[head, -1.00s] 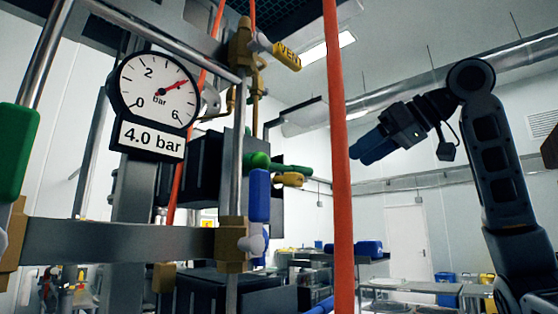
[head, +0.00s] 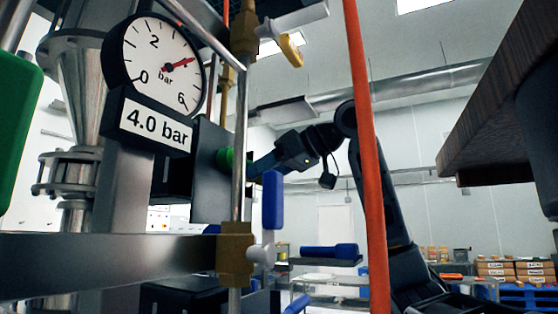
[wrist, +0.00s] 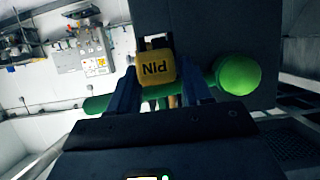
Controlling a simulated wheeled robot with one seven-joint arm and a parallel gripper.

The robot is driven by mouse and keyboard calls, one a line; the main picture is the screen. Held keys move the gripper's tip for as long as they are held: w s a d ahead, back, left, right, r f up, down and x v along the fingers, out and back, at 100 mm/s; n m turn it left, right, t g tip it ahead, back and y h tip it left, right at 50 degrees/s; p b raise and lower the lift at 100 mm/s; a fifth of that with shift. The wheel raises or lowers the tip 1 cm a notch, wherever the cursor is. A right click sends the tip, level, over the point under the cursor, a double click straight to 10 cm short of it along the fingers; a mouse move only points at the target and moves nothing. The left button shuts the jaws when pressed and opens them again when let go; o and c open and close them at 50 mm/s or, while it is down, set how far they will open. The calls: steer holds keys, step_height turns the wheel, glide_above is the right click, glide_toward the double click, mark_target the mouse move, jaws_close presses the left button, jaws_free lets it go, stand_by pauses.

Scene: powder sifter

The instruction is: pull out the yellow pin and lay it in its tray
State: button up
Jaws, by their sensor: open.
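The yellow pin (wrist: 155,68) shows in the wrist view as a yellow block marked PIN, upside down, in front of a dark box face. My gripper (wrist: 158,82) is open, with one blue finger on each side of the block. I cannot tell whether either finger touches it. A green bar with a round end (wrist: 238,75) runs behind the fingers. In the head view my gripper (head: 256,164) is beside a green knob (head: 224,158) on the dark box, and the pin is hidden there. I cannot make out the pin's tray.
A red upright pole (head: 366,150) crosses in front of my arm. A gauge (head: 160,65) with a 4.0 bar sign and a steel frame with a blue-handled valve (head: 272,200) stand near. A dark wooden top (head: 500,105) juts in at right.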

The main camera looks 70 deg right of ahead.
steer(key=shift+w+f, duration=0.2)
steer(key=shift+w, duration=0.35)
steer(key=c, duration=0.8)
steer(key=shift+s, duration=0.1)
steer(key=s, duration=0.9)
steer(key=shift+a, duration=0.2)
stand_by(3.4)
steer(key=shift+s+a+p, duration=0.2)
steer(key=shift+s+p, duration=0.25)
steer(key=shift+s, duration=2.5)
